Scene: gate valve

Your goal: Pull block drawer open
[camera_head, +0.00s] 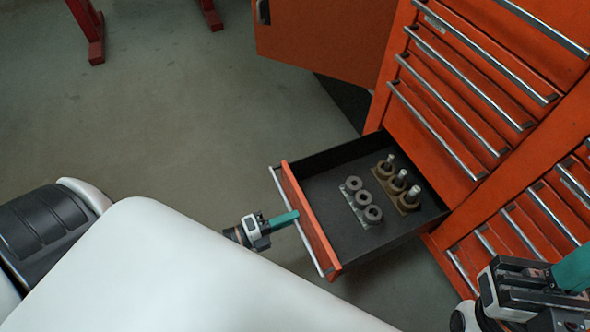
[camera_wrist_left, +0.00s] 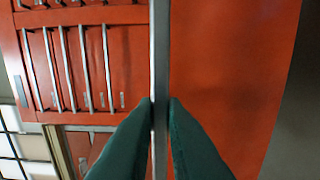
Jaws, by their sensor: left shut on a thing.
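The block drawer (camera_head: 312,222) is the bottom drawer of an orange cabinet and stands pulled out, with a dark inside. Its silver bar handle (camera_head: 283,200) runs along the orange front. The handle also crosses the left wrist view (camera_wrist_left: 160,60) from top to bottom. My left gripper (camera_head: 296,215) is shut on this handle; its green fingertips (camera_wrist_left: 160,110) lie on both sides of the bar. In the drawer are several ring-shaped pieces (camera_head: 362,198) and several pegged blocks (camera_head: 398,182). My right gripper (camera_head: 575,272) is at the lower right edge, partly cut off, so its jaws cannot be judged.
Shut drawers with silver handles (camera_head: 440,128) rise above the open one, and more (camera_head: 530,220) lie at the right. An orange panel (camera_head: 320,45) stands out at the top. Red legs (camera_head: 92,35) stand at the upper left. The floor (camera_head: 190,110) left of the drawer is clear.

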